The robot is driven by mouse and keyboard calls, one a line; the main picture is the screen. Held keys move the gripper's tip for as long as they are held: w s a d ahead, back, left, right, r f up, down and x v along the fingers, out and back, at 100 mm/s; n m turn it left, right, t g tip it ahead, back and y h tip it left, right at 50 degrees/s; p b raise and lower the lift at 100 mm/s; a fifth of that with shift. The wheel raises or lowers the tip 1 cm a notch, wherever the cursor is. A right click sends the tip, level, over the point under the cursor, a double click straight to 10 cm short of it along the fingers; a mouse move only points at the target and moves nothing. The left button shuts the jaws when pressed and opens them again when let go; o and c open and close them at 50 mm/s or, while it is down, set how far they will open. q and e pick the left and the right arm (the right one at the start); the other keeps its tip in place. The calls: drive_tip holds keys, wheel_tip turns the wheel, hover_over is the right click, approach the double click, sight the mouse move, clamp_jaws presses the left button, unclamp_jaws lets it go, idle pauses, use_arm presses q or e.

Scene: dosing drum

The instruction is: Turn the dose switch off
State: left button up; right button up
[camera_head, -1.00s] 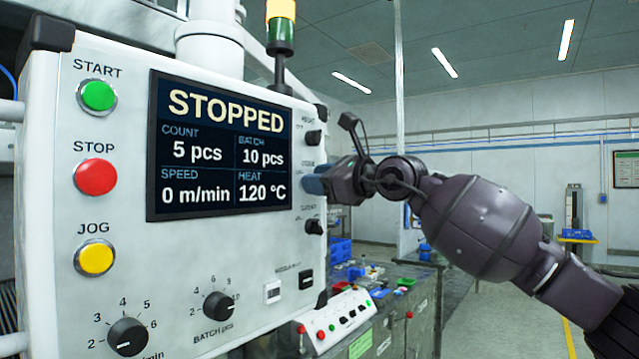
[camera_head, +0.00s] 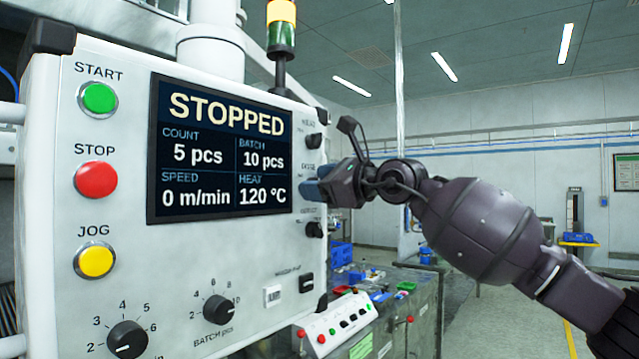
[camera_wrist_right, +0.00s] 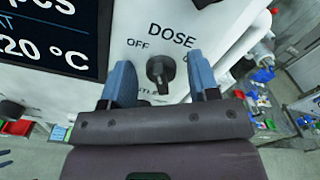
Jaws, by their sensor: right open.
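The dose switch (camera_wrist_right: 160,72) is a black rotary knob under the label DOSE in the right wrist view. OFF is printed at its upper left, and the label on its right is partly covered by a finger. My right gripper (camera_wrist_right: 163,84) is open, with one blue finger on each side of the knob; I cannot tell whether they touch it. In the head view my right gripper (camera_head: 312,190) is at the panel's right edge and hides the dose switch. My left gripper is not in view.
The white control panel (camera_head: 240,255) carries a STOPPED display (camera_head: 222,150). Another black knob (camera_head: 315,141) is above my right gripper and one (camera_head: 314,229) below it. A small button box (camera_head: 338,322) stands lower right, by a bench with blue bins.

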drive_tip(key=b+v, duration=0.1)
drive_tip(key=v, duration=0.9)
drive_tip(key=shift+s+d, duration=0.25)
drive_tip(key=shift+d, duration=0.05)
